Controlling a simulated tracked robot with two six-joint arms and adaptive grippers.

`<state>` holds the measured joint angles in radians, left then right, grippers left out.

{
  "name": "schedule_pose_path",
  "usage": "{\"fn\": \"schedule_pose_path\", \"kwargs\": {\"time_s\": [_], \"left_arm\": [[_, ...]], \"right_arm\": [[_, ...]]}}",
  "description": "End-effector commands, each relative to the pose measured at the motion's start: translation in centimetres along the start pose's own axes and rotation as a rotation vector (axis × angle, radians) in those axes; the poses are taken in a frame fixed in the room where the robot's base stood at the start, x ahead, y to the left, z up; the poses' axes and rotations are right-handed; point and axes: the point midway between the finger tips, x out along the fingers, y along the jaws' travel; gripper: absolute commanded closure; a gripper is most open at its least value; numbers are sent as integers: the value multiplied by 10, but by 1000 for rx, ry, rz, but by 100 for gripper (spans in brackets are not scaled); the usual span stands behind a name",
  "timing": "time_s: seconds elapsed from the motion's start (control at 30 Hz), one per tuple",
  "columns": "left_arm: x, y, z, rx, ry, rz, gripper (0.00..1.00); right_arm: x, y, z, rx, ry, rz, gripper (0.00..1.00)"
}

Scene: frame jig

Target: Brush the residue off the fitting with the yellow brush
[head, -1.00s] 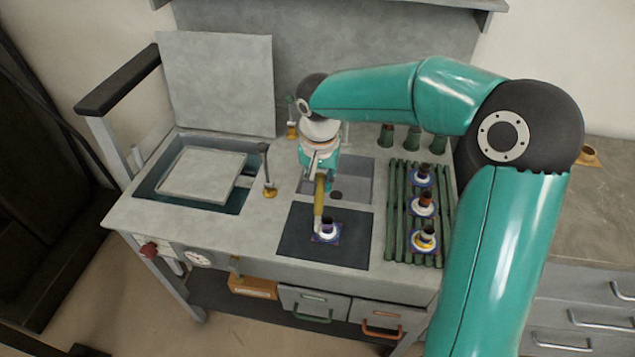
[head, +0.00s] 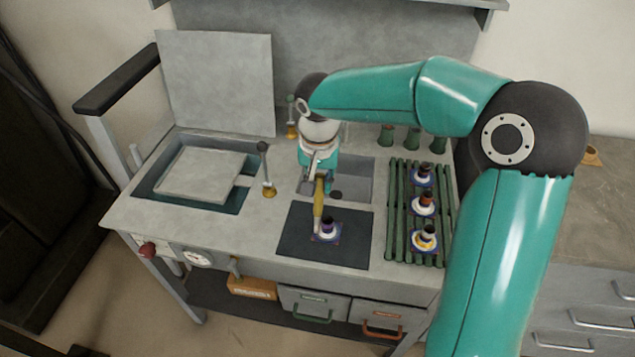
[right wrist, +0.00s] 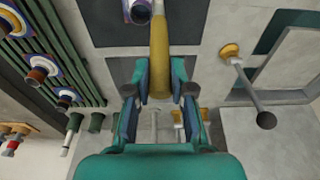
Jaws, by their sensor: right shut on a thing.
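The yellow brush (head: 318,205) hangs down from my right gripper (head: 319,177), which is shut on its handle. In the right wrist view the brush handle (right wrist: 159,55) runs up between the fingers of the gripper (right wrist: 160,82). The brush's pale lower end is beside the left of a fitting (head: 328,230) with a white collar and dark top, on the dark mat (head: 345,254). I cannot tell whether the brush touches it. The fitting (right wrist: 138,10) is partly cut off at the top of the right wrist view. My left gripper is not in view.
Several similar fittings stand on the green slatted rack (head: 395,215) at the right. A recessed basin (head: 355,180) lies behind the mat. An upright lever (head: 266,170) stands left of my right gripper, near an open-lidded tank (head: 203,175).

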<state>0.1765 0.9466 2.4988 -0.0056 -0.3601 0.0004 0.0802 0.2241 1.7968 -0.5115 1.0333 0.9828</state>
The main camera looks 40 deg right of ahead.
Motion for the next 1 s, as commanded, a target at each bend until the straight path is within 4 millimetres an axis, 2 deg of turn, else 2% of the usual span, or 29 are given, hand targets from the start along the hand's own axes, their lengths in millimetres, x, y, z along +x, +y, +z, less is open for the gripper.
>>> {"fn": "schedule_pose_path", "kwargs": {"time_s": [0.3, 0.77, 1.0], "left_arm": [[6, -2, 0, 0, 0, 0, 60], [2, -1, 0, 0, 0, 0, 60], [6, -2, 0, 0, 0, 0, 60]], "right_arm": [[-2, -1, 14, -1, -2, 1, 100], [0, 0, -2, 0, -2, 1, 100], [0, -1, 5, -1, -2, 1, 100]]}}
